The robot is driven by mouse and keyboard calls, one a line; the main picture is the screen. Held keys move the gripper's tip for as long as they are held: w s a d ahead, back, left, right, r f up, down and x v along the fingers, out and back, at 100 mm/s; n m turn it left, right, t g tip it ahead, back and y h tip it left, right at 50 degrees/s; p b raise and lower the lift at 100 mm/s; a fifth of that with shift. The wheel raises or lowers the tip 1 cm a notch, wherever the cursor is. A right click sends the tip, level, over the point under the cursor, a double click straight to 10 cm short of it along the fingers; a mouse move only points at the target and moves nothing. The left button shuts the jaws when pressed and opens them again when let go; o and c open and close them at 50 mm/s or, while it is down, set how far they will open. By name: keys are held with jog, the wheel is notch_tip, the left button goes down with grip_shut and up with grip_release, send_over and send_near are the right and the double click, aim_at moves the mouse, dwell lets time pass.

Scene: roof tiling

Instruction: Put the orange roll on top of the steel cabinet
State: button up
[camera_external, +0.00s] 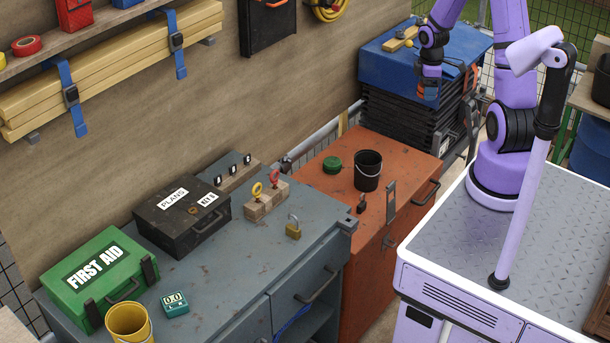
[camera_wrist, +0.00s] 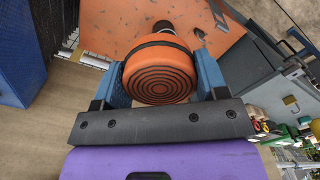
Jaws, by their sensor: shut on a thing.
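The orange roll (camera_wrist: 158,72), with dark concentric rings on its end, is between the two blue fingers of my gripper (camera_wrist: 160,80) in the wrist view. My gripper is shut on it. In the external view my gripper (camera_external: 428,88) is at the upper right, in front of the black stack with the blue lid, and only a little orange shows there. The steel cabinet (camera_external: 245,262) is the grey-blue one at the lower left, well apart from my gripper. Part of it shows at the right in the wrist view (camera_wrist: 262,72).
The steel cabinet's top carries a green first aid box (camera_external: 97,278), a black case (camera_external: 181,217), a yellow bucket (camera_external: 129,322), a teal meter (camera_external: 175,303) and a padlock (camera_external: 293,229). The orange cabinet (camera_external: 325,150) beside it holds a black bucket (camera_external: 367,171) and a green roll (camera_external: 332,164).

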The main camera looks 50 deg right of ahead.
jog(key=shift+w+a+r, duration=0.15)
jog(key=shift+a+r, duration=0.05)
jog(key=shift+r, duration=0.2)
jog(key=w+a+n, duration=0.5)
jog(key=w+a, duration=0.2)
jog(key=a, duration=0.6)
jog(key=w+a+n, duration=0.4)
jog(key=w+a, duration=0.3)
jog(key=a, duration=0.6)
jog(key=s+a+n, duration=0.2)
jog(key=a+n, duration=0.5)
jog(key=a, duration=1.7)
jog(key=s+a+n, duration=0.4)
jog(key=s+a, duration=0.5)
jog(key=a, duration=0.4)
jog(key=s+a+n, duration=0.4)
jog(key=s+a, duration=0.5)
jog(key=a, duration=0.3)
send_over(216, 294)
notch_tip(216, 294, down, 13)
jog(key=shift+s+r, duration=0.15)
jog(key=shift+f, duration=1.7)
